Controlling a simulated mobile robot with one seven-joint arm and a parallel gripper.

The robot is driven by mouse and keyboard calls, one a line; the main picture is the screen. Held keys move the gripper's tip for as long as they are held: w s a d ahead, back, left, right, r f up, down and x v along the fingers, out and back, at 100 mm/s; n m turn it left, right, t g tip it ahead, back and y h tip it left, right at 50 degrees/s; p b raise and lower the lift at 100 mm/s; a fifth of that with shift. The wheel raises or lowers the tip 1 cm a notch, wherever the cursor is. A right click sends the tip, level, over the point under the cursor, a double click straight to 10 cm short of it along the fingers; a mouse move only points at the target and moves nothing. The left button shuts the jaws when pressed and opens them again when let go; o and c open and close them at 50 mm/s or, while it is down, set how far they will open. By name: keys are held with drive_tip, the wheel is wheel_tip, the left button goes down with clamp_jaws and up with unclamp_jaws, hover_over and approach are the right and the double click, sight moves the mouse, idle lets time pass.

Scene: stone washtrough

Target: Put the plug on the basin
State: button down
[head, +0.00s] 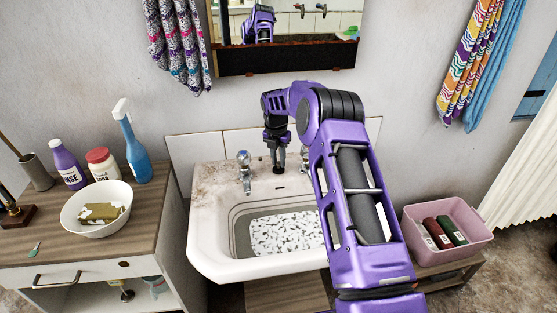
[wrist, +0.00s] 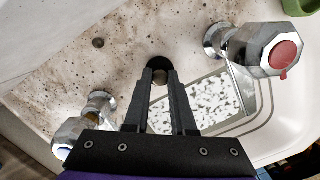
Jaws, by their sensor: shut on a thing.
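The white basin (head: 205,235) has a brown-stained back ledge and a metal tap (head: 244,172) at the left. The wrist view shows the basin's stained ledge (wrist: 120,60) and a red-capped tap (wrist: 268,48). My gripper (head: 277,168) points down over the back ledge between the taps. In the wrist view my gripper (wrist: 160,78) is shut on the plug (wrist: 158,62), a dark round piece at the fingertips. The fingers hide part of the plug. I cannot tell whether the plug touches the ledge.
Speckled black-and-white material (head: 285,233) lies in the bowl of the basin. A wooden cabinet at the left holds a white bowl (head: 75,222) and bottles, including a blue spray bottle (head: 136,155). A pink bin (head: 450,250) stands at the right. A mirror (head: 290,60) hangs above.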

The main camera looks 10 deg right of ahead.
sight(277, 171)
drive_tip(key=shift+f, duration=0.2)
drive_tip(key=c, duration=0.7)
unclamp_jaws()
drive_tip(key=shift+c, duration=0.2)
drive_tip(key=shift+r, duration=0.1)
wheel_tip(277, 171, up, 12)
drive_tip(key=s, duration=0.1)
drive_tip(key=shift+a, duration=0.4)
drive_tip(key=shift+s+r, duration=0.1)
